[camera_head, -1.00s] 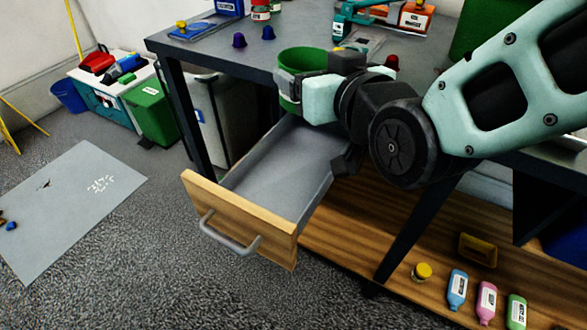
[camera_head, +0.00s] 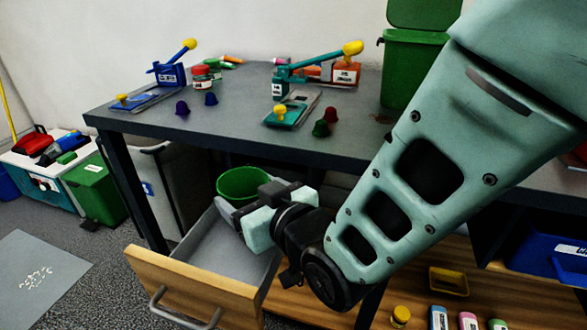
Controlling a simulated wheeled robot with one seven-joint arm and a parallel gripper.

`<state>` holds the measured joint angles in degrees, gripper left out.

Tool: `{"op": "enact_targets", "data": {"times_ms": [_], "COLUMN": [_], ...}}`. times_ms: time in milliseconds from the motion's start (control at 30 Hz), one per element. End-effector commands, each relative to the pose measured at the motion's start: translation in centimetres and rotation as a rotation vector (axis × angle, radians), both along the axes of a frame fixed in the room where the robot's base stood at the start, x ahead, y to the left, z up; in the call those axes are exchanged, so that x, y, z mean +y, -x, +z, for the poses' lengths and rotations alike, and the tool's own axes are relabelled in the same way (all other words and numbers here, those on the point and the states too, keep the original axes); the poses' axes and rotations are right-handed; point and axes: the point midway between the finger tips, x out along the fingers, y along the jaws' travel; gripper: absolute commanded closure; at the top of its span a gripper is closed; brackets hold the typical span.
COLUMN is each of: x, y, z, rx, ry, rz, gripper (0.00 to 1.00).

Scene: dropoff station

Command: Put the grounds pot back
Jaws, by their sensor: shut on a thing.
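The grounds pot appears to be the round green pot (camera_head: 240,180), upright with its open top showing. It is at the back end of the open drawer (camera_head: 192,252), below the tabletop's front edge. My gripper (camera_head: 232,207) is shut on the pot's near side. The gripper hides the pot's lower part, so I cannot tell whether the pot touches the drawer floor. The drawer has a wooden front, a grey handle and a bare grey floor where it shows.
The table (camera_head: 240,132) above holds a blue press (camera_head: 170,75), a teal press (camera_head: 288,85), jars and several small coloured capsules. A wooden shelf (camera_head: 530,300) below holds bottles and a yellow tray (camera_head: 448,281). A green bin (camera_head: 95,188) stands at left.

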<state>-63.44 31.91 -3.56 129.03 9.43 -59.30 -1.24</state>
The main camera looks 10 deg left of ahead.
Motion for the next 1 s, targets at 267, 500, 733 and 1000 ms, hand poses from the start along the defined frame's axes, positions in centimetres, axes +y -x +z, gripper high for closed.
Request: {"op": "enact_targets", "data": {"times_ms": [267, 500, 733, 1000], "x": [-0.2, -0.3, -0.5, -0.6], "y": [-2.2, -4.1, -7.0, -8.0], "z": [-3.6, -3.7, -3.6, -4.4], "rx": [-0.004, 0.0, -0.003, -0.001], "ry": [-0.003, -0.002, -0.003, -0.002], "rz": [-0.004, 0.0, -0.002, 0.0], "gripper": [0.62, 0.62, 0.62, 0.62]}}
